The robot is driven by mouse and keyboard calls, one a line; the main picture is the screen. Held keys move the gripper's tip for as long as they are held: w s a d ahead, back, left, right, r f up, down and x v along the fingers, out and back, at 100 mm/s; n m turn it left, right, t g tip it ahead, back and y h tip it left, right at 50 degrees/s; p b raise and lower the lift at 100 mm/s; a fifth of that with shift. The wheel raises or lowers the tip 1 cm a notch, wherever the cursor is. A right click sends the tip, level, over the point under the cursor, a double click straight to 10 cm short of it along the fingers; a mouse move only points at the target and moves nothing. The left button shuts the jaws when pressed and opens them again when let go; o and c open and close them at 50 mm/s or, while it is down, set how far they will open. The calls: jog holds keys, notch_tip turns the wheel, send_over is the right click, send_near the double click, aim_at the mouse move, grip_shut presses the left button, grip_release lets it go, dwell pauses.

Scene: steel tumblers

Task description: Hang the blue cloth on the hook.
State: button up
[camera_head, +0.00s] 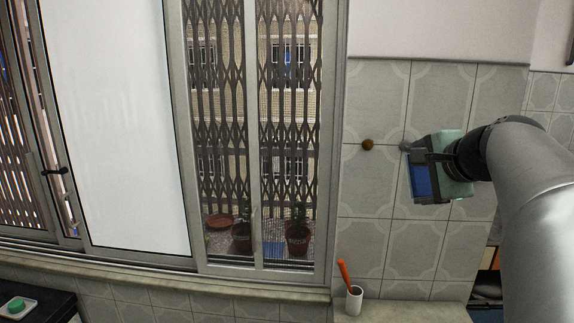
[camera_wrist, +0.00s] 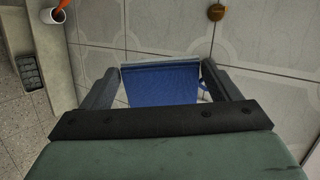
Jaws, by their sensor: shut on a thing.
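The blue cloth (camera_head: 421,181) is held between the fingers of my gripper (camera_head: 418,176), close in front of the tiled wall. In the wrist view the cloth (camera_wrist: 162,86) spans between the two fingers of my gripper (camera_wrist: 158,78), with a pale upper edge and a small blue loop at its right side. A round brown wall knob, which looks like the hook (camera_head: 368,144), is on the tiles to the left of my gripper, apart from the cloth. It also shows in the wrist view (camera_wrist: 216,12) at upper right. A small grey round thing (camera_head: 405,146) shows at my gripper's upper left edge; I cannot tell what it is.
A white cup (camera_head: 354,300) with an orange-handled thing (camera_head: 344,273) stands on the ledge below the hook. A window (camera_head: 255,130) with a folding grille and potted plants is to the left. The wall around the hook is clear.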

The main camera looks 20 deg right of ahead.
aim_at(416, 191)
jog(key=w, duration=0.1)
jog(key=w+d+f, duration=0.1)
jog(key=w, duration=0.1)
jog(key=w+d+p, duration=0.1)
jog(key=w, duration=0.1)
jog(key=shift+d+f, duration=0.15)
jog(key=shift+b+x, duration=0.5)
jog(key=shift+x, duration=0.6)
jog(key=shift+s+d+f, duration=0.1)
jog(key=shift+d+f, duration=0.05)
jog(key=shift+f, duration=0.1)
jog(key=o, duration=0.9)
jog(key=shift+c, duration=0.2)
jog(key=shift+s+a+r+b, duration=0.1)
jog(key=shift+s+a+b, duration=0.45)
jog(key=shift+s, duration=0.8)
jog(key=shift+s+a+f+b, duration=0.1)
jog(key=shift+s+a+b, duration=0.45)
jog(key=shift+s, duration=0.85)
jog(key=shift+s+a+r+b, duration=0.1)
jog(key=shift+s+a+b, duration=0.25)
jog(key=shift+s+a, duration=0.7)
jog(key=shift+s+d, duration=0.3)
